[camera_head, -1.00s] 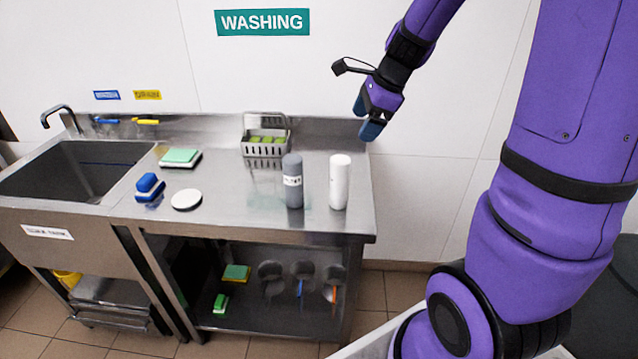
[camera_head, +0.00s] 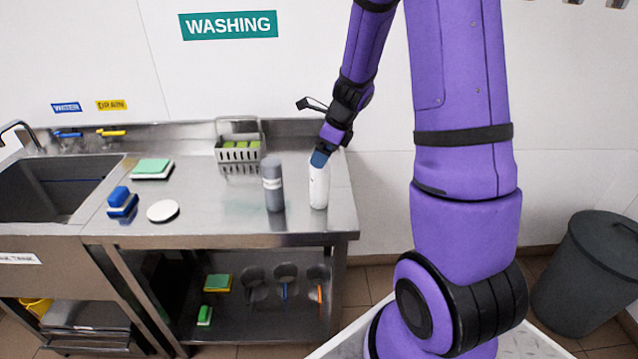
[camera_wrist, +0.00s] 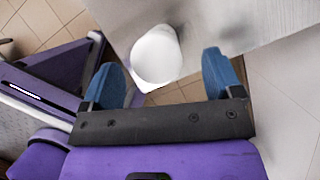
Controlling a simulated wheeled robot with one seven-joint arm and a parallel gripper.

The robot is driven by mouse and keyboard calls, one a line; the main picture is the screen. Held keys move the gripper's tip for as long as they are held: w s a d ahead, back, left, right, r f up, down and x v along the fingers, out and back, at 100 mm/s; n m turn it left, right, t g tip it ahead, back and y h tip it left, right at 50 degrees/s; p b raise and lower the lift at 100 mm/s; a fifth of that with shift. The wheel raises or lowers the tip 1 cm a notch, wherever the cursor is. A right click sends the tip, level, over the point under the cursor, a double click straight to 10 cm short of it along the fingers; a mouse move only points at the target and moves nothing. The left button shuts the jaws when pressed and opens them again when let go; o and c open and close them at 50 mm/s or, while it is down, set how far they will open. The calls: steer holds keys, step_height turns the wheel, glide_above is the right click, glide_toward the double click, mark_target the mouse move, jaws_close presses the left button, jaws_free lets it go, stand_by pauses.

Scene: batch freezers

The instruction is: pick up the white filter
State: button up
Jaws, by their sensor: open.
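The white filter (camera_head: 319,186) looks like an upright white cylinder on the steel counter near its right end. It also shows in the wrist view (camera_wrist: 157,55), seen from above near the counter edge. My gripper (camera_head: 320,157) is by the top of the cylinder in the head view and partly covers it. In the wrist view my gripper (camera_wrist: 164,68) has its two blue fingers spread apart, with the cylinder showing between and beyond them. It is open and empty. I cannot tell whether a finger touches the cylinder.
A grey bottle (camera_head: 273,186) stands just left of the cylinder. A grey basket (camera_head: 239,151) is behind. A white disc (camera_head: 163,211), a blue sponge (camera_head: 122,203) and a green pad (camera_head: 152,168) lie further left. A dark bin (camera_head: 585,280) stands at right.

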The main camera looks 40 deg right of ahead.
mark_target(319, 183)
steer(key=shift+s+x, duration=0.15)
steer(key=shift+x, duration=1)
steer(key=shift+s+x, duration=0.1)
steer(key=shift+x, duration=1.05)
steer(key=shift+f, duration=0.1)
steer(key=c, duration=1.5)
